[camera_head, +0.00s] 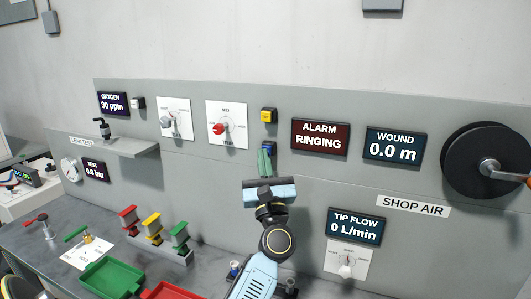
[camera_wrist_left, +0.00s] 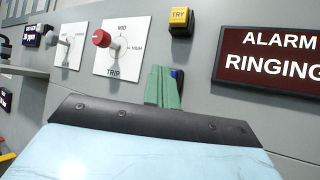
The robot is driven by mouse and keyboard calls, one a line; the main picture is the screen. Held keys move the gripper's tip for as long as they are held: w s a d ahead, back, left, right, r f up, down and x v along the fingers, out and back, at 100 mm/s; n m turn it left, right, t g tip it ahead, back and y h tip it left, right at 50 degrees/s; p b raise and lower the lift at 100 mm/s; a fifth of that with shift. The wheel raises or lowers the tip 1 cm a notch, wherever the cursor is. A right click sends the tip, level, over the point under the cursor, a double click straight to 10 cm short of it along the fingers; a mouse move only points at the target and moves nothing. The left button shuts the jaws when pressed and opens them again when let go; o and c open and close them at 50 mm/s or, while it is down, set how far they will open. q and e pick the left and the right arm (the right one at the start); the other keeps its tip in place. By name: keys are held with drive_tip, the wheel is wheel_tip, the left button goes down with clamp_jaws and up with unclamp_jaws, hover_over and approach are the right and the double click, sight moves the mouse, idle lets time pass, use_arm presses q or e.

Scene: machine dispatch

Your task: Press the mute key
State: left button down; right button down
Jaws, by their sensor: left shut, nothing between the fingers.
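A blue key (camera_head: 269,147) sits on the grey wall panel, below a yellow key (camera_head: 269,116); its label is hidden, so I cannot read whether it says mute. My left gripper (camera_head: 265,157) is shut and empty, its green fingertips pointing up at the panel just in front of the blue key and covering part of it. In the left wrist view the fingertips (camera_wrist_left: 162,86) overlap the blue key (camera_wrist_left: 178,76); I cannot tell whether they touch it. The alarm display (camera_head: 320,137) to the right reads "ALARM RINGING". My right gripper is not in view.
The yellow key reads "TRY" in the left wrist view (camera_wrist_left: 180,19). A red knob dial (camera_head: 226,140) is to the left. The wound display (camera_head: 391,147) and a black reel (camera_head: 480,160) are to the right. Coloured valves and a green tray (camera_head: 108,279) are on the bench below.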

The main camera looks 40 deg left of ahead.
use_arm(q)
drive_tip(key=shift+w, duration=0.2)
drive_tip(key=shift+s, duration=0.15)
idle(0.4)
drive_tip(key=shift+s+d, duration=0.25)
drive_tip(key=shift+s, duration=0.5)
drive_tip(key=s, duration=0.1)
drive_tip(key=s+d, duration=0.1)
drive_tip(key=s, duration=0.2)
drive_tip(key=shift+s+d+p, duration=0.25)
drive_tip(key=shift+s+p, duration=0.05)
drive_tip(key=shift+s, duration=0.05)
drive_tip(key=shift+f, duration=0.1)
idle(0.6)
